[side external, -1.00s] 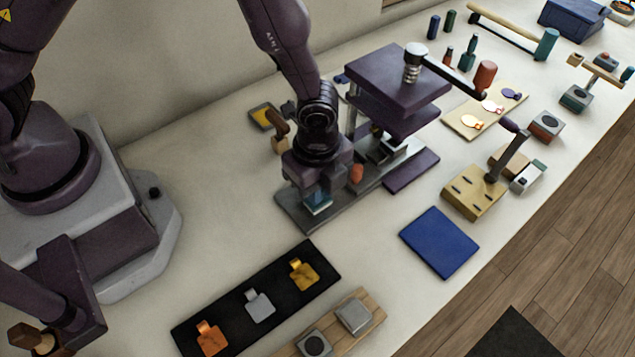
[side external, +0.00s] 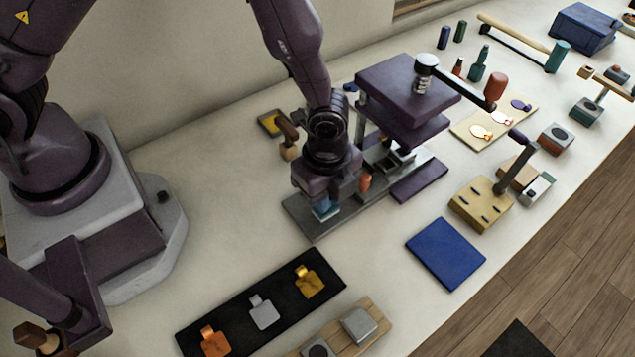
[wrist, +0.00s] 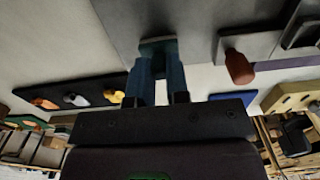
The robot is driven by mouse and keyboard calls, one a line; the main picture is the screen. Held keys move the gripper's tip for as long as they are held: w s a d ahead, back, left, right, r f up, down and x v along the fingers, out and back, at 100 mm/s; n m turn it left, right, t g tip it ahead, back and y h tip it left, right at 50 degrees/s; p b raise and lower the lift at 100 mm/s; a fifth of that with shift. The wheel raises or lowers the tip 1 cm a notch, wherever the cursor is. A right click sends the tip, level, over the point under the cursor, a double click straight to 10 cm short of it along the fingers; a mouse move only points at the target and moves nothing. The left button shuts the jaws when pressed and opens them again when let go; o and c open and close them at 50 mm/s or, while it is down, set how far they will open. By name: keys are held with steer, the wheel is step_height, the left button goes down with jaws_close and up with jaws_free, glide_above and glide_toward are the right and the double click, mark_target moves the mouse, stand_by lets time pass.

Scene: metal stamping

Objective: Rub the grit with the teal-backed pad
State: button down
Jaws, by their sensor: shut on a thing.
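The teal-backed pad (side external: 325,212) is held between the fingers of my gripper (side external: 324,204), at the near left end of the press's grey base plate (side external: 304,223). The wrist view also shows the pad (wrist: 158,45) at the tips of my blue-grey fingers (wrist: 157,68), against the grey plate (wrist: 200,18). My gripper is shut on the pad. The pad is very low over the plate; I cannot tell for sure whether it touches. I cannot make out the grit in either view; the pad and gripper hide part of the plate.
The purple press (side external: 407,88) stands just right of my gripper, with an orange-red knob (side external: 365,182) close beside it. A wooden-handled tool (side external: 288,135) stands behind. A black strip (side external: 237,309) with three metal tags lies in front. A blue mat (side external: 445,253) lies right.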

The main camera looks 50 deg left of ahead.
stand_by(0.3)
steer(key=shift+s+a, duration=0.1)
steer(key=shift+a, duration=1.45)
steer(key=shift+r, duration=1)
step_height(320, 180, up, 6)
